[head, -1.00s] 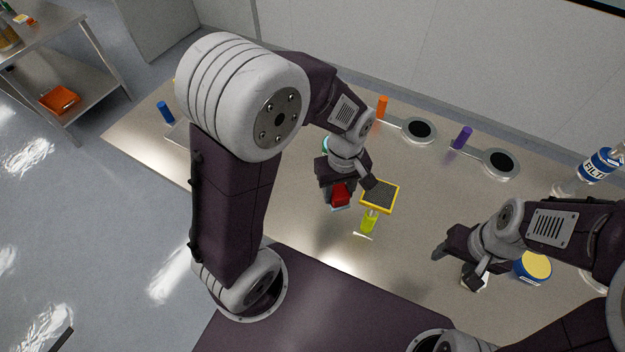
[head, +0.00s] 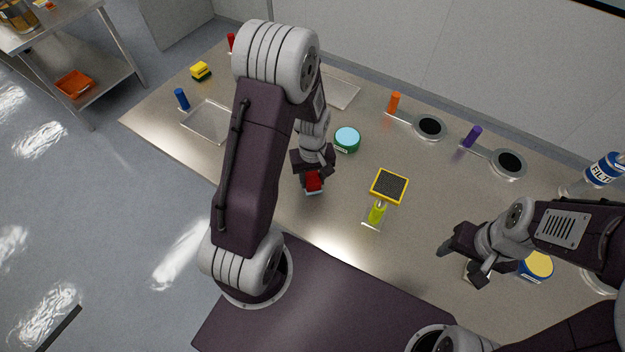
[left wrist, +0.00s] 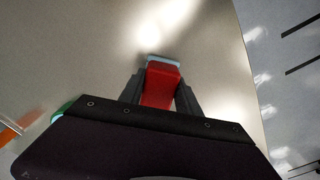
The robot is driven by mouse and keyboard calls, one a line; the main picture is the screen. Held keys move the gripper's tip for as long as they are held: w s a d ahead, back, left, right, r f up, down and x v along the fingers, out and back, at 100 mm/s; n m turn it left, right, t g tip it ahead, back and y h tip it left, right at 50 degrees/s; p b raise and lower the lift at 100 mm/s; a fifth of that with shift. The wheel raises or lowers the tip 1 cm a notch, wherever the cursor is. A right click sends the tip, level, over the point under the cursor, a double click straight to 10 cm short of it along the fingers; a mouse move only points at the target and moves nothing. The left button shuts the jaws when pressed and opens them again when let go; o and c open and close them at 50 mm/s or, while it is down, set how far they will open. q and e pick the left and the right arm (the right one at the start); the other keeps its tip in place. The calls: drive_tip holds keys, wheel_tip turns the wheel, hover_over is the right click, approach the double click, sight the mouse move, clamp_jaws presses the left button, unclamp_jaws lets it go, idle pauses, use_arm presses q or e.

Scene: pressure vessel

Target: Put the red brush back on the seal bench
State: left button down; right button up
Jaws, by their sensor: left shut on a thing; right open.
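The red brush (head: 314,182) is held in my left gripper (head: 312,176), which is shut on it. In the left wrist view the brush (left wrist: 160,86) sits between the two dark fingers, with a pale blue-grey end beyond its red body. The gripper holds it over the bench (head: 330,225); whether it touches the surface I cannot tell. My right gripper (head: 462,262) is open and empty over the right part of the bench. Which surface is the seal bench is not marked.
Clear trays (head: 207,121), a yellow sponge (head: 201,70) and handled round mirrors (head: 429,126) lie farther off. A blue tin (head: 537,266) is near my right gripper.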

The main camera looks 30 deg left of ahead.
sight(312, 177)
use_arm(q)
drive_tip(key=shift+w+a+f, duration=0.1)
drive_tip(key=shift+w+f, duration=0.1)
drive_tip(key=shift+f, duration=0.55)
drive_tip(key=shift+s, duration=0.2)
drive_tip(key=c, duration=0.9)
unclamp_jaws()
drive_tip(key=shift+w+f, duration=0.1)
drive_tip(key=shift+o, duration=0.2)
wheel_tip(312, 177, up, 12)
drive_tip(key=shift+r, duration=0.2)
drive_tip(key=s+d+f+m+t, duration=0.1)
drive_tip(key=s+d+m, duration=0.3)
drive_tip(key=s+m, duration=0.4)
drive_tip(key=shift+d+f+b, duration=0.25)
drive_tip(key=shift+f+b, duration=0.1)
drive_tip(key=shift+f, duration=0.05)
